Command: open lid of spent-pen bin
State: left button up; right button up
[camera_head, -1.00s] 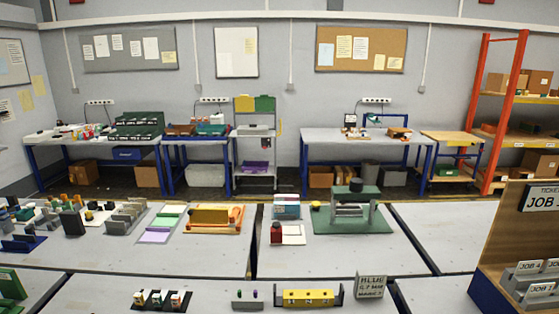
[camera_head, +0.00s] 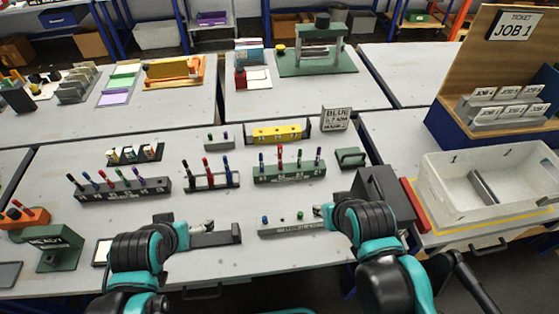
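A dark grey box (camera_head: 390,188) stands near the right end of the front table. It looks like the spent-pen bin, but I see no label on it, and its lid cannot be made out clearly. My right arm hides its lower left part. My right gripper (camera_head: 319,211) is left of the box, over the right end of a grey pen tray (camera_head: 290,227). My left gripper (camera_head: 207,228) is at the left end of a dark grey holder (camera_head: 222,236). Both grippers are too small to tell if they are open or shut.
Pen racks (camera_head: 122,187) and a green marker rack (camera_head: 290,171) stand across the table's middle. A small green block (camera_head: 350,157) is behind the grey box. A white crate (camera_head: 440,195) and a red strip (camera_head: 412,196) lie right. A green stand (camera_head: 60,250) is at left.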

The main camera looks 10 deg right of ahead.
aim_at(381, 183)
jog(key=z, duration=1.45)
jog(key=i+l+u, duration=0.1)
jog(key=l, duration=0.2)
jog(key=i+l+u, duration=0.2)
jog(key=l, duration=0.4)
jog(key=i, duration=0.1)
